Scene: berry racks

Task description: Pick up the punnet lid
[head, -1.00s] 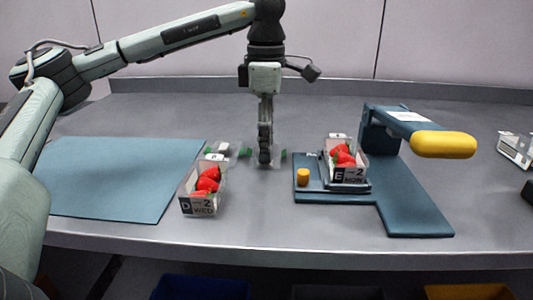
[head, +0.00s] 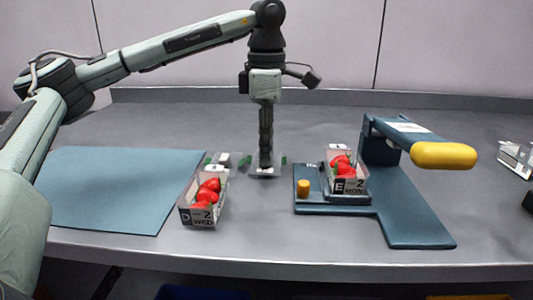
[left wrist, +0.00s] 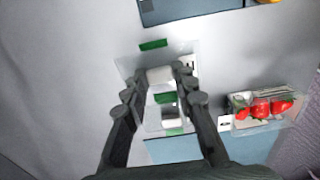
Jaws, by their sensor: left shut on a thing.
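The clear punnet lid (head: 278,170) has green tabs and a pale raised grip in its middle. It lies on the grey table between the strawberry punnet and the blue press stand. My left gripper (head: 265,168) points straight down over it. In the left wrist view, my left gripper (left wrist: 158,75) is shut on the pale grip of the lid (left wrist: 187,49). The fingers partly hide the lid in the head view. A second similar lid (head: 222,160) lies just left of it.
A strawberry punnet (head: 202,214) marked D stands at front left, beside a blue mat (head: 110,190). A clear container (head: 515,158) is at far right.

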